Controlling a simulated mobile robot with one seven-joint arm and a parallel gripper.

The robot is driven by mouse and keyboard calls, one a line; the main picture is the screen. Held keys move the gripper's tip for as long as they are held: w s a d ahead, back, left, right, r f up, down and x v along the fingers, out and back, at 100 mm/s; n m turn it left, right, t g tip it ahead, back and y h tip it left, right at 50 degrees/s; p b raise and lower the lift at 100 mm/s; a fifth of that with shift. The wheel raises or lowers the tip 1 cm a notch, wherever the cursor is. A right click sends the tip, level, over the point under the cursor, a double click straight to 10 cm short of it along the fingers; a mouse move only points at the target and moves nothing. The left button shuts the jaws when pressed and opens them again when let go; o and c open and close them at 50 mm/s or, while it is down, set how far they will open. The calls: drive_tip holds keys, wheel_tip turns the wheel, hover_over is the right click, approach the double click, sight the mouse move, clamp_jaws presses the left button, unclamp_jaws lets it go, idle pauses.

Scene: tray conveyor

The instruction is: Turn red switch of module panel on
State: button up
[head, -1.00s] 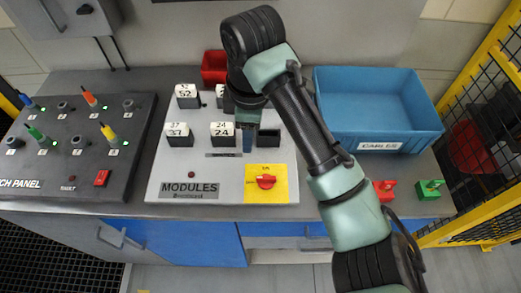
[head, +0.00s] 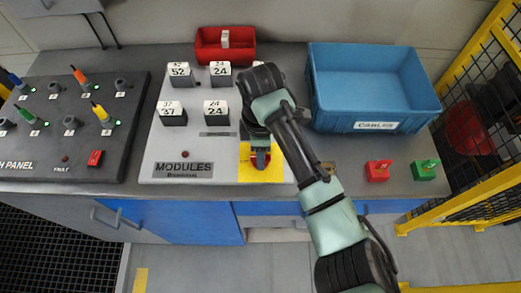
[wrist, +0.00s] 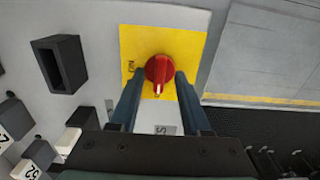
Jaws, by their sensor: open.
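The red switch (wrist: 158,69) is a round knob with a raised grip bar, on a yellow plate (wrist: 186,42) of the module panel (head: 220,150). In the wrist view the "ON" label stands left of the knob, and the knob's pale mark points down towards my gripper. My gripper (wrist: 159,85) is open, with one finger on each side of the knob; I cannot tell whether they touch it. In the head view my gripper (head: 262,156) covers most of the knob, and the yellow plate (head: 272,176) shows around it.
Several numbered modules (head: 216,108) stand on the panel, and an empty socket (wrist: 57,64) lies near the switch. A red bin (head: 205,55) holding a white-topped block and a blue cable bin (head: 430,105) stand behind. A dark patch panel (head: 60,155) is at left.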

drive_tip(key=shift+f, duration=0.15)
clamp_jaws()
drive_tip(key=shift+m+p, duration=0.3)
drive_tip(key=m+p, duration=0.3)
drive_tip(key=shift+r, duration=0.2)
drive_tip(key=m+p, duration=0.3)
drive_tip(key=m, duration=0.2)
drive_tip(key=m+p, duration=0.2)
drive_tip(key=m, duration=0.2)
drive_tip(key=m+p, duration=0.2)
drive_tip(key=m, duration=0.3)
drive_tip(key=shift+f, duration=0.1)
drive_tip(key=shift+m, duration=0.3)
